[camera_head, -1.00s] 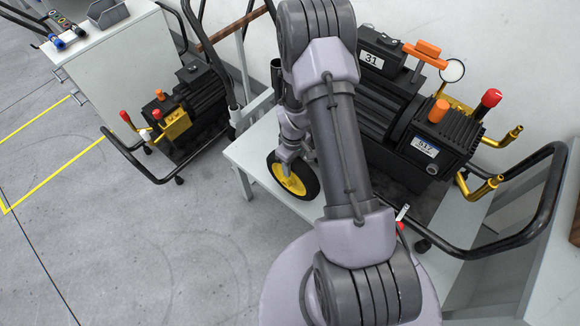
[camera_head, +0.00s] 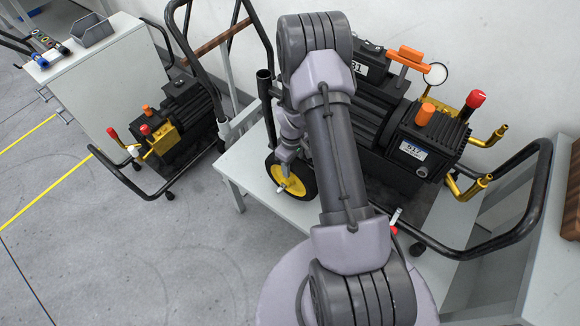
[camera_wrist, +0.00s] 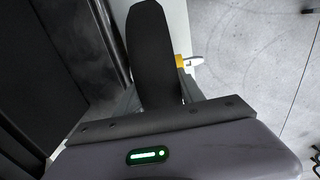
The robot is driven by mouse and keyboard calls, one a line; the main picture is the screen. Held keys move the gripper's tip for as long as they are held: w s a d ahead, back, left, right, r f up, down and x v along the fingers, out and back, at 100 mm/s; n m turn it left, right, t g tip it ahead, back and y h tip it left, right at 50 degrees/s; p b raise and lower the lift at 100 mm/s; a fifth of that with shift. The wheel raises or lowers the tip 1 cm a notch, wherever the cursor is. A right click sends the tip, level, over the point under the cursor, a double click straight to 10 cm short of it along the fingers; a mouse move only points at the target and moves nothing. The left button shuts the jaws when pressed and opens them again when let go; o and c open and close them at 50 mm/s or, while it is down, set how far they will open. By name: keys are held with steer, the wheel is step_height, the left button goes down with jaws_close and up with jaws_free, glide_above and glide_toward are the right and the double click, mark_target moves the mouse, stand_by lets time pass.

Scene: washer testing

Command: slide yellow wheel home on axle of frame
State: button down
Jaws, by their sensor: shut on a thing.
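The yellow wheel (camera_head: 287,181) has a black tyre and stands upright over the pale table, beside the black pump's cart. In the wrist view its tyre (camera_wrist: 153,52) is seen edge-on, with a bit of yellow hub at the right. A short pale pin (camera_wrist: 194,61) sticks out of the hub's outer side; I cannot tell if it is the axle's end. My gripper (camera_wrist: 158,93) is shut on the wheel, one finger on each side of the tyre. The cart frame (camera_head: 520,215) is black tube. Its side behind the wheel is hidden by my arm.
The black pump (camera_head: 425,140) with gold pipes stands close right of the wheel. A second pump cart (camera_head: 172,125) and a grey cabinet (camera_head: 105,85) stand at left. Black upright tubes rise behind the wheel. The floor at front left is clear.

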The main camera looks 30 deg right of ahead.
stand_by(0.3)
steer(key=c, duration=0.6)
jaws_free()
steer(key=shift+c, duration=0.2)
step_height(320, 180, up, 18)
steer(key=p, duration=0.6)
steer(key=shift+f, duration=0.25)
